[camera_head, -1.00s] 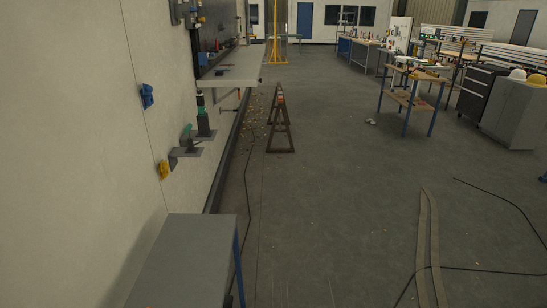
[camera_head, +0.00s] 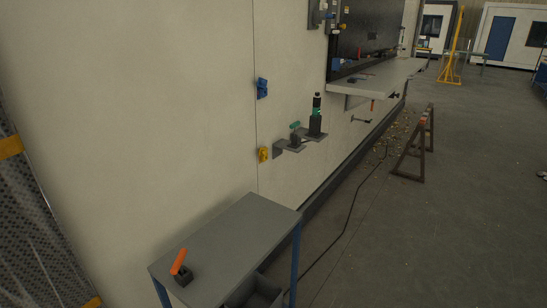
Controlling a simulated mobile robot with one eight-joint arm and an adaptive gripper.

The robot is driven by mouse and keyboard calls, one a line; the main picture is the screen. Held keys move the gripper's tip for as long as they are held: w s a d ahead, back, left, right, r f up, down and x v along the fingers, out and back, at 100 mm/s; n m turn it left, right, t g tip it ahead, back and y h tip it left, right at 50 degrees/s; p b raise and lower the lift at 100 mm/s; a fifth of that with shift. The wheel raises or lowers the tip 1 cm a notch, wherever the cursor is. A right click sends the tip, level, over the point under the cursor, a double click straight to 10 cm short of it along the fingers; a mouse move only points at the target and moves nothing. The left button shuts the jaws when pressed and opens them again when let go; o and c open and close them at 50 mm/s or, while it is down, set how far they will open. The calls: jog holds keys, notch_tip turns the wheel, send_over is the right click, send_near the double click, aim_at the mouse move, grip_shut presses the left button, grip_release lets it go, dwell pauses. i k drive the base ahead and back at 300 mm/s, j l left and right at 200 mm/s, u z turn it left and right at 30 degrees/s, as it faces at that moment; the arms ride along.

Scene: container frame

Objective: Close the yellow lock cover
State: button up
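The yellow lock cover (camera_head: 263,154) is a small yellow piece on the pale wall, below a similar blue piece (camera_head: 262,88). It sits left of a small grey shelf and above the far end of the grey table. It is too small in the view to tell how far its cover stands open. My gripper is not in view.
A grey table (camera_head: 230,240) with blue legs stands by the wall, with an orange-handled item (camera_head: 179,264) on it. Small wall shelves (camera_head: 290,147) hold green and black tools. A trestle (camera_head: 414,150) stands on the right. The floor (camera_head: 440,240) at lower right is clear.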

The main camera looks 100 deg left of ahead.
aim_at(263, 150)
jog(key=i+j+u, duration=0.25)
jog(key=u, duration=0.15)
jog(key=i+j+u, duration=0.1)
jog(key=i+u, duration=0.95)
jog(key=u, duration=0.15)
jog(key=i+l+u, duration=0.25)
jog(key=u, duration=0.15)
jog(key=i+j+u, duration=0.2)
jog(key=i+u, duration=0.2)
jog(key=i+j+u, duration=0.1)
jog(key=i+u, duration=0.65)
jog(key=i+l+u, duration=0.35)
jog(key=i+j, duration=0.5)
